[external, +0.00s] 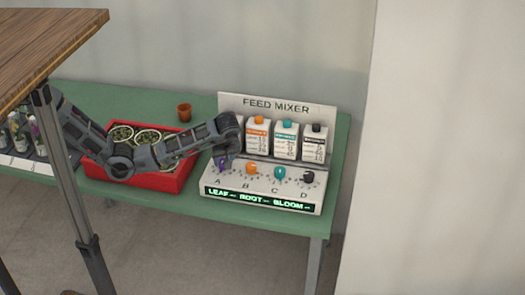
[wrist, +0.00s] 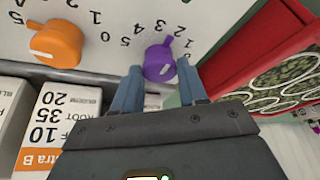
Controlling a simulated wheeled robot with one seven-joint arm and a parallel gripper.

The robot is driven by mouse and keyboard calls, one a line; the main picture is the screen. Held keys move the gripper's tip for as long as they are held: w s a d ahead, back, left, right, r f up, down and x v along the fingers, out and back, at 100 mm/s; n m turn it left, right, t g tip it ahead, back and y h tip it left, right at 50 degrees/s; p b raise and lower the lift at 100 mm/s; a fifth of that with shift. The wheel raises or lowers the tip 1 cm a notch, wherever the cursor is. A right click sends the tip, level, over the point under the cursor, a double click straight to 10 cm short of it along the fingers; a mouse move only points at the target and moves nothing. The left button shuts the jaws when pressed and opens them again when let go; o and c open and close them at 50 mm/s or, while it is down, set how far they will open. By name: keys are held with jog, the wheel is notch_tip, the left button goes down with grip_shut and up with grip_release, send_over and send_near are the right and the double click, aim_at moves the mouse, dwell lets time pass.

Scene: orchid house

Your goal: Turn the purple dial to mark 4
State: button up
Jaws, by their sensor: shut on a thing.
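The purple dial (external: 222,165) is the leftmost knob, above letter A, on the white feed mixer panel. In the wrist view the purple dial (wrist: 159,62) sits between the two blue-grey fingertips of my gripper (wrist: 160,70), which is shut on it. A narrow nub on the dial points up and to the right, seemingly toward the 2 and 3 marks; the exact mark is hard to tell. Part of the numbered scale shows around it. In the external view my gripper (external: 225,154) reaches down to this dial, and my arm partly covers the mixer's left side.
Orange (external: 252,169), teal (external: 280,173) and black (external: 308,177) dials stand to the right. Bottles (external: 286,139) stand behind them. A red tray (external: 150,185) of pots is left of the mixer on the green table (external: 210,207). A terracotta pot (external: 184,111) stands behind.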

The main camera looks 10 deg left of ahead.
jog(key=n+g, duration=0.1)
jog(key=n, duration=0.2)
jog(key=shift+w+d+y+b, duration=0.1)
jog(key=shift+y+b, duration=0.2)
jog(key=shift+y, duration=0.1)
jog(key=n, duration=0.2)
jog(key=shift+d+r+n+g+y, duration=0.1)
jog(key=shift+n+g+y, duration=0.2)
jog(key=shift+g, duration=0.1)
jog(key=shift+w+n+g+y+p, duration=0.15)
jog(key=shift+n+g+p, duration=0.3)
jog(key=shift+n, duration=0.65)
jog(key=shift+w+n+g+y+p, duration=0.15)
jog(key=shift+n+g+p, duration=0.25)
jog(key=shift+n, duration=0.7)
jog(key=shift+s, duration=0.1)
jog(key=o, duration=1)
jog(key=shift+o, duration=0.2)
jog(key=p+v, duration=0.2)
jog(key=v, duration=0.3)
jog(key=shift+d+r, duration=0.1)
jog(key=shift+v, duration=1.15)
